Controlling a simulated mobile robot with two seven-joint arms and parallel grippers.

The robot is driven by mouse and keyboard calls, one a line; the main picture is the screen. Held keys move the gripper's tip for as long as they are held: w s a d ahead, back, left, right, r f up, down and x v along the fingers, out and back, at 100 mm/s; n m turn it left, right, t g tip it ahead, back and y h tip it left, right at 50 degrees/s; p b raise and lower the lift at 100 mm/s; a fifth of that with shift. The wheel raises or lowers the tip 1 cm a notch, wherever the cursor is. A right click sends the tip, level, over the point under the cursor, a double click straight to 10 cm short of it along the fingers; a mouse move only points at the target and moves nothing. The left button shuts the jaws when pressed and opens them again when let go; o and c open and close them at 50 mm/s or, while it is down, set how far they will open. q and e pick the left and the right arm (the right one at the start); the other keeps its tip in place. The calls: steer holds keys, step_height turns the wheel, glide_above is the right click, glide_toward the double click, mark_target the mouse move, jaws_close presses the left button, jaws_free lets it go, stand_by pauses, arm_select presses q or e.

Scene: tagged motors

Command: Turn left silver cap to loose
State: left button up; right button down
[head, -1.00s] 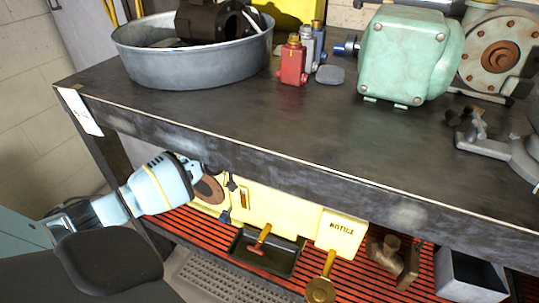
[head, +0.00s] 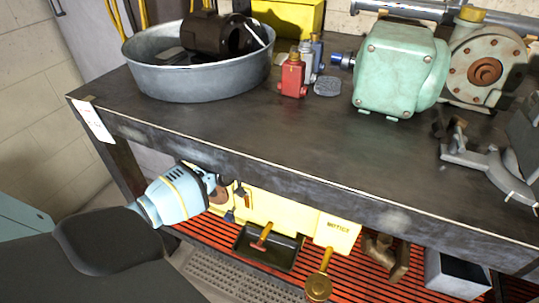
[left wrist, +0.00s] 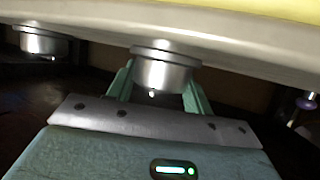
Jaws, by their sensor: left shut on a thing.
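A silver cap (left wrist: 165,68) hangs from the underside of a yellow body (left wrist: 245,12) in the left wrist view. My left gripper (left wrist: 160,85) has its green fingers on both sides of this cap and is shut on it. A second silver cap (left wrist: 40,42) hangs at the far left of that view, apart from the gripper. In the head view, my pale blue left arm reaches from the left toward a yellow unit (head: 285,212) below the bench. The caps cannot be made out there. My right gripper is not in view.
The dark bench top (head: 235,125) overhangs the left arm. It carries a metal tub (head: 195,82), a red block (head: 292,77), a green motor (head: 400,72) and a flanged pump (head: 480,70). Below are a red slatted shelf (head: 385,290) and a black tray (head: 268,248).

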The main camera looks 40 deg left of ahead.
arm_select(q)
steer(key=shift+a, duration=0.1)
steer(key=o, duration=0.7)
steer(key=shift+o, duration=1.3)
steer(key=shift+s, duration=0.1)
